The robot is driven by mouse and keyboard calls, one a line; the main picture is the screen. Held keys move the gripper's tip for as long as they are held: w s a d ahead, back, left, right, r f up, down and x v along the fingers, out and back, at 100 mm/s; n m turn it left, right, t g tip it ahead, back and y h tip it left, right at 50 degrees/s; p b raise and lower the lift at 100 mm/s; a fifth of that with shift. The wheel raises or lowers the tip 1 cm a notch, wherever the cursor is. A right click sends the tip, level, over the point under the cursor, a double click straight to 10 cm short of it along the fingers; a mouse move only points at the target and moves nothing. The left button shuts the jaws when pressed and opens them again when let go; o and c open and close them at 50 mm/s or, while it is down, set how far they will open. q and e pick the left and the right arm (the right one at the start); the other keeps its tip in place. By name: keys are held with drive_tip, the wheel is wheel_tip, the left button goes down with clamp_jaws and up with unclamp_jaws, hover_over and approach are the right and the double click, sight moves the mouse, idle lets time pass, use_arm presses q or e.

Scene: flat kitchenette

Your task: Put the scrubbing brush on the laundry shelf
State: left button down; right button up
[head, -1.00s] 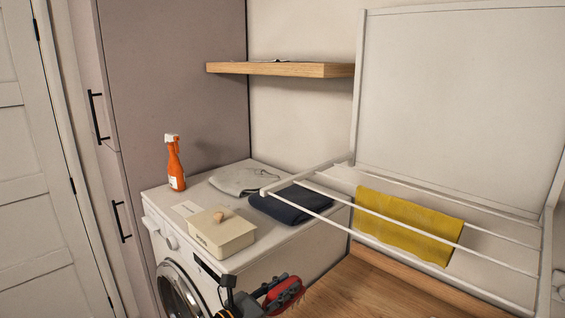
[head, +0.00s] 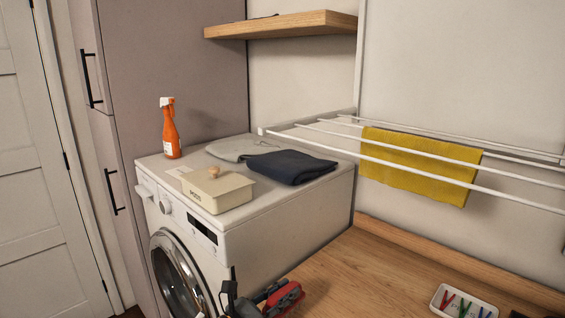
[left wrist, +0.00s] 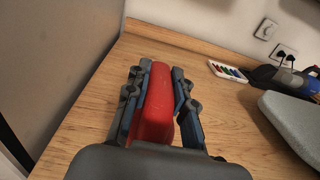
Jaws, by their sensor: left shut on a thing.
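The scrubbing brush is red; its body (left wrist: 155,105) sits between the two fingers of my left gripper (left wrist: 157,100) in the left wrist view. My left gripper is shut on it. In the head view the red brush (head: 287,298) and my left gripper (head: 268,300) show at the bottom edge, in front of the washing machine and over the wooden worktop. The brush's bristles cannot be made out now. The wooden laundry shelf (head: 290,24) is on the wall at the top, above the washing machine. Only a thin dark thing shows on its top. My right gripper is not in view.
The washing machine (head: 290,215) carries an orange spray bottle (head: 171,132), a cream box (head: 217,190) and folded cloths (head: 290,166). A drying rack (head: 420,153) with a yellow cloth (head: 415,170) juts out on the right. A tray of pegs (head: 463,302) stands on the worktop (head: 370,270).

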sight(302, 291)
use_arm(q)
wheel_tip(302, 291, down, 4)
drive_tip(key=shift+r+b, duration=0.2)
drive_tip(key=shift+b, duration=0.9)
drive_tip(key=v, duration=0.6)
drive_tip(key=shift+s+a+r, duration=0.1)
drive_tip(key=shift+s+a, duration=0.1)
drive_tip(key=shift+s, duration=0.05)
drive_tip(key=s+a+n+t+b, duration=0.1)
drive_tip(key=s+a+n+b, duration=0.1)
drive_tip(key=a, duration=0.4)
drive_tip(key=shift+s+r+n+y, duration=0.2)
drive_tip(key=shift+s+n+y, duration=0.2)
drive_tip(key=shift+s+n, duration=0.4)
drive_tip(key=shift+s+a+r, duration=0.1)
drive_tip(key=shift+a, duration=0.05)
